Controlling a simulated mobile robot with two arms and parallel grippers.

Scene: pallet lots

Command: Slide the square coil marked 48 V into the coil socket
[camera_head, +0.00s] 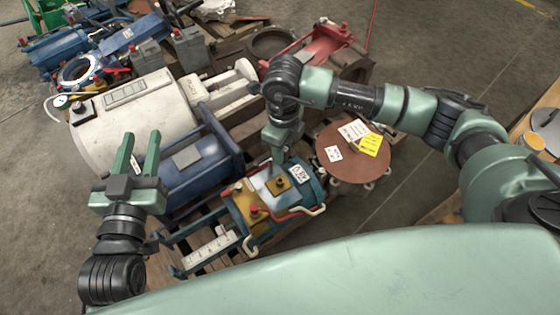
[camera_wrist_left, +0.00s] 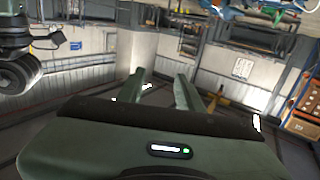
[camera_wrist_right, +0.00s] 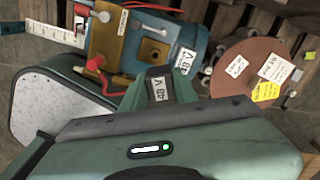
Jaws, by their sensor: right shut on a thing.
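My right gripper (camera_head: 276,162) is shut on a small square coil (camera_wrist_right: 158,90) whose white label reads 48 V, upside down in the right wrist view. In the head view I cannot make the coil out behind the fingers. Below and beside it is a blue valve body (camera_head: 308,188) with a brass block (camera_head: 279,183) that has a dark round hole, seemingly the coil socket. The block also shows in the right wrist view (camera_wrist_right: 154,53), apart from the coil. The body has its own 48 V label (camera_wrist_right: 185,60). My left gripper (camera_head: 138,150) is open and empty.
A rust-brown disc (camera_head: 330,165) with white and yellow tags stands right of the valve. A large white cylinder (camera_head: 135,120) and a blue frame (camera_head: 195,175) stand behind left.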

